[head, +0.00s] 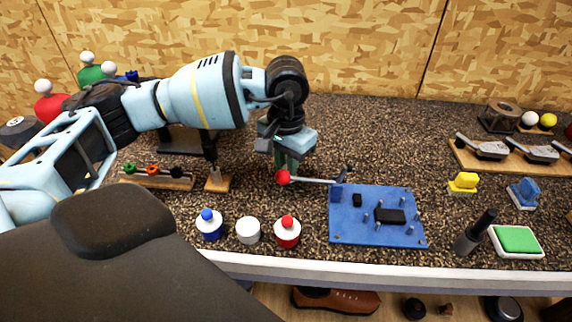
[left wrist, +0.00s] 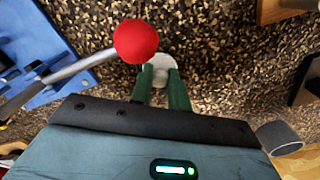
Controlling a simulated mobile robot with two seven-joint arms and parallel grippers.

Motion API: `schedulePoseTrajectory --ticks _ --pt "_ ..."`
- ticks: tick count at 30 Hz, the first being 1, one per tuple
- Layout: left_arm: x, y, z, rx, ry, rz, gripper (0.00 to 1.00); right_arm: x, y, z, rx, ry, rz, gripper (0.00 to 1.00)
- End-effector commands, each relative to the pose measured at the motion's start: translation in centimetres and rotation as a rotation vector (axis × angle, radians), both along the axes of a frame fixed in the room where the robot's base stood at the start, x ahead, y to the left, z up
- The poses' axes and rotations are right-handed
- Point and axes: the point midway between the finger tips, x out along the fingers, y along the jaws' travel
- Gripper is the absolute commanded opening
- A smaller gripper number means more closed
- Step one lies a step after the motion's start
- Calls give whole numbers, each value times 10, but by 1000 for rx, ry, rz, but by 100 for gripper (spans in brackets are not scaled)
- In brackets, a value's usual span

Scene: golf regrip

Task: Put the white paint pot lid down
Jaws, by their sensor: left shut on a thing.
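My left gripper (head: 286,164) is over the middle of the speckled worktop (head: 330,140), pointing down. In the left wrist view its green fingers (left wrist: 161,84) are shut on a round white lid (left wrist: 158,62). The lid seems to be at the fingertips, close above or on the worktop; I cannot tell which. In the head view the lid is hidden. The white paint pot (head: 248,231) stands at the front, with no knob showing on top, between a blue-topped pot (head: 209,224) and a red-topped pot (head: 287,231). My right gripper is not in view.
A red ball (head: 283,177) on a metal rod is close to my left fingers; the rod leads to the blue board (head: 376,230). A small wooden stand (head: 217,182) is to the left.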

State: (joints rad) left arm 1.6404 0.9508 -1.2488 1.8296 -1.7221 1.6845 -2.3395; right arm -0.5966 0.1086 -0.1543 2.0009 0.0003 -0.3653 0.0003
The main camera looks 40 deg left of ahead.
Motion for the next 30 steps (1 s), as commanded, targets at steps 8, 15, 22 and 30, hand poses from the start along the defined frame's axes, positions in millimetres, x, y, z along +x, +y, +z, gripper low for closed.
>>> schedulePoseTrajectory --ticks 8,15,22,30 --pt "0 0 -3 0 -1 0 0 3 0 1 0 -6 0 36" --pt "0 0 -7 0 0 0 28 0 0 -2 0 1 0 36" --pt "0 0 -7 0 0 0 39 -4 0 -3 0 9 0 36" --pt "1 0 6 -1 -4 0 39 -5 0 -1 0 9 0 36"
